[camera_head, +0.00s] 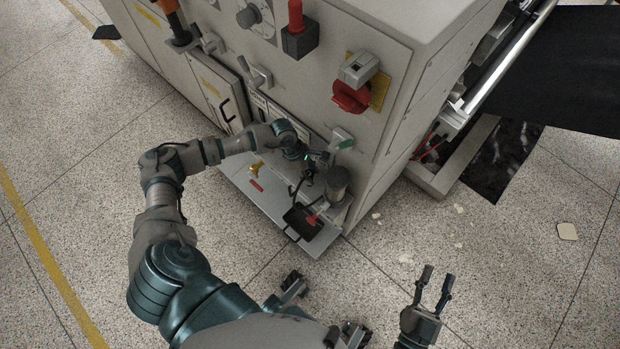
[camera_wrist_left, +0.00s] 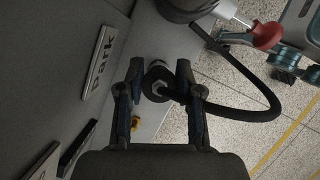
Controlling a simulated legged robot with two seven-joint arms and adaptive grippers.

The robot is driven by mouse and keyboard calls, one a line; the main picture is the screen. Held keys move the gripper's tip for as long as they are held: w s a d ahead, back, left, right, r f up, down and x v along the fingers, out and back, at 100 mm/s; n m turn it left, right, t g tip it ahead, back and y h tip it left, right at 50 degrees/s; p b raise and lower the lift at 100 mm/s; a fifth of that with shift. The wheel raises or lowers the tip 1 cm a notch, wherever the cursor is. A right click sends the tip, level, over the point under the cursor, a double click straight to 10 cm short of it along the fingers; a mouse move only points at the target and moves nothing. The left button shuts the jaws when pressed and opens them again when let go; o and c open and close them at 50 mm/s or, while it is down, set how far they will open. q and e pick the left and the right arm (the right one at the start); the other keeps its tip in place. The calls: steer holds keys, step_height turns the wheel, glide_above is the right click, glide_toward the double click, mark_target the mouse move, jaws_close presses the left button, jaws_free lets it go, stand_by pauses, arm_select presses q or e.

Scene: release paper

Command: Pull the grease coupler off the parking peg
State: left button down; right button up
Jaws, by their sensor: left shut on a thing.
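The grease coupler (camera_wrist_left: 158,84) is a dark round piece with a pale metal centre. My left gripper (camera_wrist_left: 160,72) is shut on it, one finger on each side, in front of the machine panel beside a label reading "Park" (camera_wrist_left: 100,62). A black hose (camera_wrist_left: 252,113) loops away from the coupler to the right. In the head view my left gripper (camera_head: 316,163) is at the panel's lower part, above the grey shelf, and the coupler is too small to make out. I cannot tell whether the coupler is on the peg. My right gripper (camera_head: 436,287) is open and empty over the floor.
The shelf (camera_head: 240,178) holds a grey cylinder (camera_head: 337,183), a black tray (camera_head: 302,222) and small yellow and red pieces. A red handle (camera_wrist_left: 266,36) lies near the hose. A red rotary switch (camera_head: 351,97) juts from the panel.

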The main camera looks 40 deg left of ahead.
mark_target(310, 174)
arm_select(q)
step_height(310, 174, up, 2)
steer(key=shift+a+r+p, duration=0.1)
steer(key=shift+a+p, duration=0.05)
steer(key=shift+p, duration=0.3)
steer(key=shift+r+p, duration=0.65)
steer(key=shift+r, duration=0.5)
arm_select(e)
step_height(310, 174, up, 4)
steer(key=shift+f, duration=0.1)
steer(key=shift+d, duration=0.1)
steer(key=shift+s, duration=0.1)
